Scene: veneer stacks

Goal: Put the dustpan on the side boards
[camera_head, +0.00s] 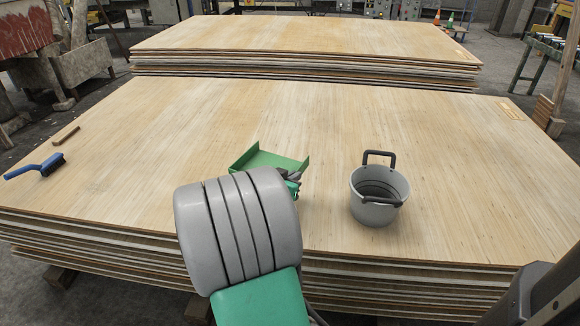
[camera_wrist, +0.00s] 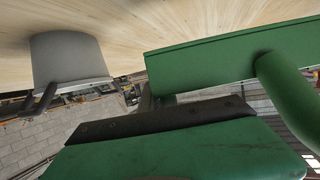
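The green dustpan (camera_head: 268,158) is at the middle of the front board stack (camera_head: 130,150), its open tray facing away from me. Its flat edge and round handle also show close up in the wrist view (camera_wrist: 225,58). My gripper (camera_head: 293,178) is at the near side of the dustpan, mostly hidden behind my own grey and green arm. The fingers are not clear in either view, so I cannot tell whether they close on the handle. A second board stack (camera_head: 300,38) lies behind the front one; which stack is the side boards is not clear.
A grey bucket (camera_head: 378,194) with dark handles stands right of the dustpan, and shows in the wrist view (camera_wrist: 68,58). A blue brush (camera_head: 35,167) and a small wooden piece (camera_head: 66,135) lie at the far left. The back stack's top is largely bare.

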